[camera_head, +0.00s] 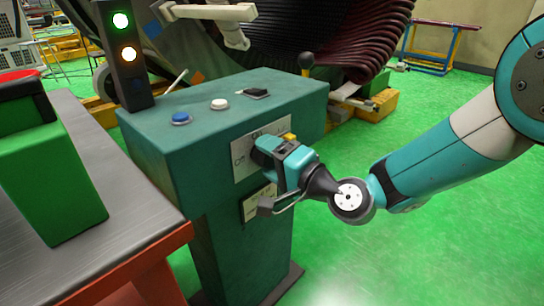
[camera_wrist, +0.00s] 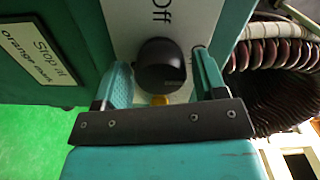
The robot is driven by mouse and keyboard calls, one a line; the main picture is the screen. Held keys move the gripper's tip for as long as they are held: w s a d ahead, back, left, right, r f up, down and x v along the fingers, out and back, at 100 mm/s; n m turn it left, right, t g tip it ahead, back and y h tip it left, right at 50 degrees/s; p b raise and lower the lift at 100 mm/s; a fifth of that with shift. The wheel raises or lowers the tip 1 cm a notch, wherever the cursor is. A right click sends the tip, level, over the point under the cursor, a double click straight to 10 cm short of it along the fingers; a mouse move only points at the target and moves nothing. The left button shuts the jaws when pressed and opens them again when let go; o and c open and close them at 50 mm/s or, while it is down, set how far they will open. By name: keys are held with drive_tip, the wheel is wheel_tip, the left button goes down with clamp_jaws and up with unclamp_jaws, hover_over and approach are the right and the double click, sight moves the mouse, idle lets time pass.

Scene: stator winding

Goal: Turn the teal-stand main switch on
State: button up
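The teal stand (camera_head: 190,150) stands in the middle of the head view, with a white switch panel (camera_head: 240,160) on its front. In the wrist view, the black rotary knob (camera_wrist: 161,63) sits on the panel beside the word "Off", with a small orange-yellow mark (camera_wrist: 160,99) near it. My gripper (camera_head: 268,150) is at the panel and hides the knob in the head view. In the wrist view, the fingers of my gripper (camera_wrist: 162,72) are apart, one on each side of the knob, with gaps between. I cannot tell how deep they reach.
A signal tower (camera_head: 128,55) shows green and yellow lights. A table with a green box (camera_head: 45,180) is at left. A "Stop at orange mark" label (camera_wrist: 45,53) is beside the panel.

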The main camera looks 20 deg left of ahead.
drive_tip(key=shift+o, duration=0.5)
drive_tip(key=shift+d, duration=0.1)
drive_tip(key=b+v, duration=0.8)
drive_tip(key=v, duration=0.9)
drive_tip(key=shift+s+d, duration=0.15)
